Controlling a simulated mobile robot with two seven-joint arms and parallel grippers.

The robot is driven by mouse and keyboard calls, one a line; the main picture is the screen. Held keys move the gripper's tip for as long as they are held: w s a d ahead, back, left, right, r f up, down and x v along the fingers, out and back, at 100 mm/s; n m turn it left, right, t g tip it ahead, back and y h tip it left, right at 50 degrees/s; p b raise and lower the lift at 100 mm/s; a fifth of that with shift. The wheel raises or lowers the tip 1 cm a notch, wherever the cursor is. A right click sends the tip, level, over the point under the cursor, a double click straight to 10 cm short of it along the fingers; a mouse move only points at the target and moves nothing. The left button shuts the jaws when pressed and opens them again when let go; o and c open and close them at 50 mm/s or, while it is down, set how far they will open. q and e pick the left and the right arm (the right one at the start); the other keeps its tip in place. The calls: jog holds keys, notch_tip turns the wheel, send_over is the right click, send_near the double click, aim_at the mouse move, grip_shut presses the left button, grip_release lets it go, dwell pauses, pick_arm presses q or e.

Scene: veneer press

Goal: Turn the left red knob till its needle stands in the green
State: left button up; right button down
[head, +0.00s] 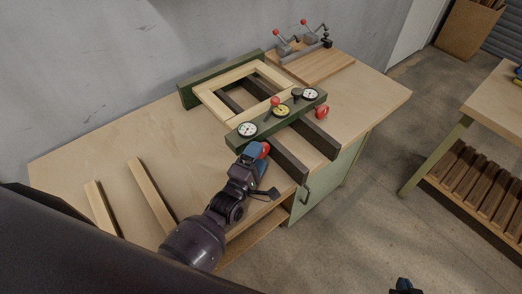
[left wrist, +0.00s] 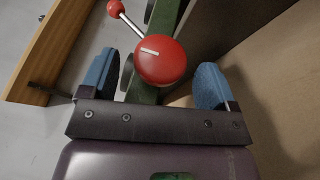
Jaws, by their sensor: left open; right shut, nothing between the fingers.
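The left red knob (head: 265,150) sits on the front of the green clamp beam (head: 238,141), below the left dial (head: 247,130). The dial is white; its needle and green zone are too small to read. My left gripper (head: 255,150) is at the knob, partly covering it. In the left wrist view the round red knob (left wrist: 161,62) with a white mark lies between the open blue fingers (left wrist: 157,82), with gaps on both sides. My right gripper (head: 404,285) is at the bottom edge, far from the bench, its fingers shut and empty.
A right red knob (head: 322,112), a yellow-faced middle dial (head: 281,111), a right dial (head: 310,94) and a red-tipped lever (head: 275,101) sit along the beam. A pale wooden frame (head: 212,106) lies behind. Two strips (head: 152,196) lie at left. Bare bench lies between.

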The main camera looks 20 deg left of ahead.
pick_arm(q)
jog(key=shift+b+x, duration=0.3)
jog(key=shift+x, duration=0.95)
jog(key=c, duration=0.9)
jog(key=shift+m+g+p, duration=0.4)
jog(key=shift+g, duration=0.5)
jog(key=shift+m+g+y, duration=0.4)
jog(key=shift+g+y, duration=0.05)
jog(key=shift+g, duration=0.65)
jog(key=shift+m+g+y, duration=0.4)
jog(key=shift+g+y, duration=0.05)
jog(key=shift+g, duration=0.65)
